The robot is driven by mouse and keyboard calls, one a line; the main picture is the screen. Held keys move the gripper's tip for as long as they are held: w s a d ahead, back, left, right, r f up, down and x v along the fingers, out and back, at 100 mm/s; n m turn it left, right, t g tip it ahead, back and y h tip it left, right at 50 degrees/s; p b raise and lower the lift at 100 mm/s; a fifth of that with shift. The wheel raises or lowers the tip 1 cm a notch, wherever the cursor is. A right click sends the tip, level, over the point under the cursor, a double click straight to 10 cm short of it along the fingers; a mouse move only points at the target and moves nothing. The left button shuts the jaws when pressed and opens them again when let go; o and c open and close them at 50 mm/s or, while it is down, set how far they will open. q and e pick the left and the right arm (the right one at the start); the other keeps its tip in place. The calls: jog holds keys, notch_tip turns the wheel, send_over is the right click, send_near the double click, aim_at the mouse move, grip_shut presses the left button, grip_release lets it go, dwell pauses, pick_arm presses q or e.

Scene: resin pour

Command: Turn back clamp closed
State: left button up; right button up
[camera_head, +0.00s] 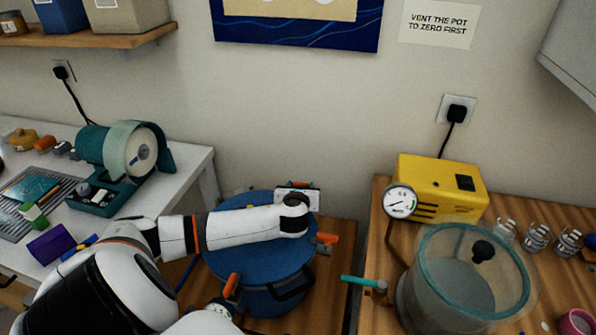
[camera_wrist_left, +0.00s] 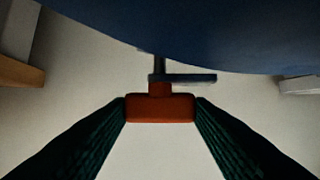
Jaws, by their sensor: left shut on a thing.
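The blue pressure pot (camera_head: 238,250) stands on the wooden bench in the middle of the head view. Its back clamp shows a red handle (camera_wrist_left: 160,109) in the left wrist view, with a metal stem and short bar running to the pot's blue edge. My left arm reaches across the lid, and my left gripper (camera_wrist_left: 160,103) is shut on the red handle, one dark ribbed finger on each side. In the head view the wrist mostly hides this clamp. Other orange clamp handles show at the pot's right (camera_head: 327,238) and front left (camera_head: 231,286). My right gripper is out of view.
Right of the pot, across a gap, are a clear chamber (camera_head: 410,290) with a teal-handled valve (camera_head: 357,281) and a yellow pump (camera_head: 440,185) with a gauge. A teal machine (camera_head: 112,170) stands on the white table at left. The wall is close behind the pot.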

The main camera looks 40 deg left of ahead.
pick_arm(q)
jog(key=n+g+y+p, duration=0.3)
jog(key=shift+w+d+r+n, duration=0.25)
jog(key=shift+w+d+n, duration=0.05)
jog(key=shift+d+n, duration=0.1)
jog(key=n+g, duration=0.1)
jog(key=n+g+y+p, duration=0.1)
jog(key=g, duration=0.1)
jog(key=shift+w+f+n, duration=0.1)
jog(key=shift+w+n, duration=0.1)
jog(key=shift+n, duration=0.1)
jog(key=shift+w+f+n+g+y, duration=0.1)
jog(key=shift+n+g+y, duration=0.1)
jog(key=shift+n+g, duration=0.7)
jog(key=shift+w+n+g+y, duration=0.2)
jog(key=shift+n+g, duration=0.55)
jog(key=shift+g, duration=0.3)
jog(key=shift+w+f+n+g+y, duration=0.1)
jog(key=shift+n+g+y, duration=0.1)
jog(key=shift+n+g, duration=0.7)
jog(key=shift+o, duration=0.2)
jog(key=shift+r+g, duration=0.1)
jog(key=shift+g, duration=0.15)
jog(key=shift+c, duration=0.2)
jog(key=o, duration=1)
